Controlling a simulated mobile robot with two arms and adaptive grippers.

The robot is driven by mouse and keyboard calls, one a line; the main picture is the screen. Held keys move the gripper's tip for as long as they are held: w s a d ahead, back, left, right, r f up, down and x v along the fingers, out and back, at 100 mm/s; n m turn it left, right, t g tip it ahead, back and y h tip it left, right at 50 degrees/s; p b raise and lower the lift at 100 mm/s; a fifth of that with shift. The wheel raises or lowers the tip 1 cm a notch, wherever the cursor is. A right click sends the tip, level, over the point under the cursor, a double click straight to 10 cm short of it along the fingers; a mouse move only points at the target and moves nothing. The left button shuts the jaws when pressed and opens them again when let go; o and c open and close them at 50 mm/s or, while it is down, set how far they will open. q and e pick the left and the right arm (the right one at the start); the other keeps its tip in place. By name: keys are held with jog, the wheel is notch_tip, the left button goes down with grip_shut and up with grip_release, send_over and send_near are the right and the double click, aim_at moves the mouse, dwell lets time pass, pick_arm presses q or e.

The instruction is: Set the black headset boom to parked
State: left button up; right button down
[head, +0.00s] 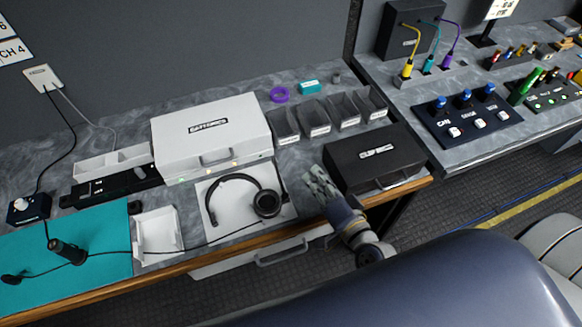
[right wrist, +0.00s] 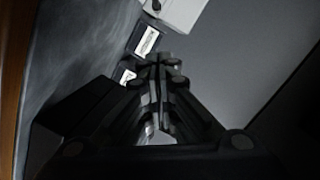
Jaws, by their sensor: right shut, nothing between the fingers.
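The black headset (head: 266,203) lies on a pale square mat (head: 221,228) near the counter's front edge. Its curved headband (head: 222,184) points to the left and its ear cup is at the right. A thin dark piece, which looks like the boom, shows by the ear cup (head: 284,192); its exact setting is too small to tell. My right gripper (head: 317,180) is just right of the headset, apart from it, shut and empty. In the right wrist view its closed fingers (right wrist: 160,85) fill the middle. My left gripper is not in view.
A white case (head: 210,135) stands behind the headset. A black case (head: 374,157) is close on the right of my right gripper. Grey bins (head: 314,117) stand behind. A white tray (head: 157,234) and teal mat (head: 95,262) are at left. The headset cable crosses the counter.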

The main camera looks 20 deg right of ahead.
aim_at(279, 176)
jog(key=p+x, duration=0.1)
jog(key=x, duration=0.5)
jog(key=shift+a, duration=0.2)
jog(key=shift+a+f, duration=0.8)
jog(key=shift+a, duration=0.2)
jog(key=shift+a+f, duration=0.25)
jog(key=shift+a, duration=0.2)
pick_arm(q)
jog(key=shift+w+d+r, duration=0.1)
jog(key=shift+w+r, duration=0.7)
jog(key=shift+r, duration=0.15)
pick_arm(e)
jog(key=shift+f, duration=0.1)
